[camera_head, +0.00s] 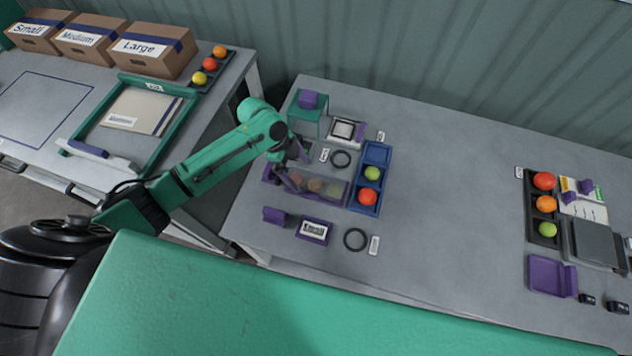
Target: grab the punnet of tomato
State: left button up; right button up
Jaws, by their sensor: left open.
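The punnet (338,196) is a long, see-through container with several tomatoes in it, green, orange and reddish. It lies on the grey table, left of the blue tray. My left gripper (294,172) is open at the punnet's left end, its fingers pointing down. The fingers partly overlap the punnet in this view, and I cannot tell whether they touch it. My right gripper is not in view.
A blue tray (377,154) with a green and a red tomato stands right of the punnet. A purple "Small" holder (315,239) and a black ring (356,239) lie in front. The table's middle is clear. Labelled boxes (153,66) stand far left.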

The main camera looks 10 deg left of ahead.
pick_arm(q)
jog(key=x, duration=0.3)
jog(key=shift+s+r, duration=0.1)
jog(key=shift+s, duration=0.15)
jog(key=shift+w, duration=0.1)
jog(key=c, duration=1.2)
jog(key=shift+c, duration=0.2)
